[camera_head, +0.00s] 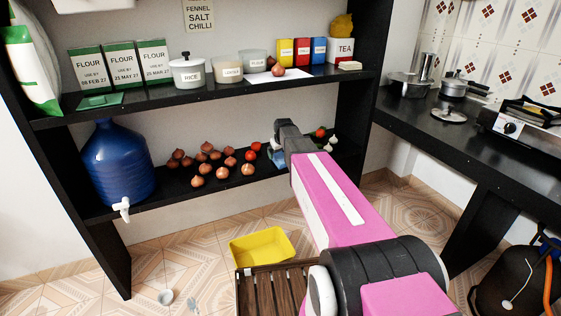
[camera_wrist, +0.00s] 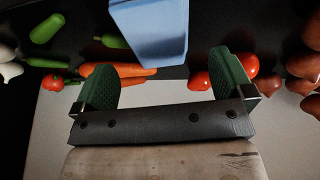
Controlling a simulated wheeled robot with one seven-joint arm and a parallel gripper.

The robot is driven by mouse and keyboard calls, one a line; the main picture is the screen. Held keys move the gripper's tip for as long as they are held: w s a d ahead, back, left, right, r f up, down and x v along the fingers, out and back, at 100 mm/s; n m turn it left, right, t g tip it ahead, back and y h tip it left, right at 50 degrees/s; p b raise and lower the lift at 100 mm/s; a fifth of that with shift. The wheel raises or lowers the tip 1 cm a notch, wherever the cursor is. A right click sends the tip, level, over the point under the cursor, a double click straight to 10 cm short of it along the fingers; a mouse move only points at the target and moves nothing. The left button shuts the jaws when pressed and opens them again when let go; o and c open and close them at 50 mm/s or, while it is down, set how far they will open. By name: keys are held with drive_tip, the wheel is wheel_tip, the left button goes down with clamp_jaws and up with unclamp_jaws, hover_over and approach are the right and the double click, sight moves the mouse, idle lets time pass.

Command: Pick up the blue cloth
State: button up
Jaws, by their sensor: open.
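The blue cloth (camera_wrist: 150,35) shows at the top centre of the wrist view as a light-blue folded shape, cut off by the frame's edge. In the head view a small part of the blue cloth (camera_head: 276,158) shows on the lower shelf, mostly hidden by my arm's end. My gripper (camera_wrist: 166,80) is open, its two green finger pads spread apart. The cloth appears between and beyond the fingers, in line with the gap. Nothing is held. I cannot tell whether a finger touches the cloth.
On the lower black shelf (camera_head: 224,190), onions (camera_head: 207,148), tomatoes (camera_wrist: 199,81) and carrots (camera_wrist: 117,71) lie near the cloth. A blue water jug (camera_head: 117,165) stands at left. The upper shelf overhangs with jars and boxes. A yellow bin (camera_head: 262,246) is on the floor.

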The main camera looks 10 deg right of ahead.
sight(280, 156)
drive_tip(key=x, duration=0.3)
drive_tip(key=shift+f, duration=0.35)
drive_tip(key=shift+w+f, duration=0.1)
drive_tip(key=shift+f, duration=0.05)
drive_tip(key=shift+f, duration=0.2)
drive_tip(key=c, duration=1.1)
drive_tip(key=shift+r, duration=0.2)
wheel_tip(280, 156, up, 4)
drive_tip(key=shift+r, duration=0.1)
drive_tip(key=s+a+r, duration=0.2)
drive_tip(key=a, duration=0.1)
drive_tip(key=s+a+r, duration=0.2)
drive_tip(key=a, duration=0.1)
drive_tip(key=s+a+r, duration=0.2)
drive_tip(key=a, duration=0.2)
drive_tip(key=shift+r, duration=0.4)
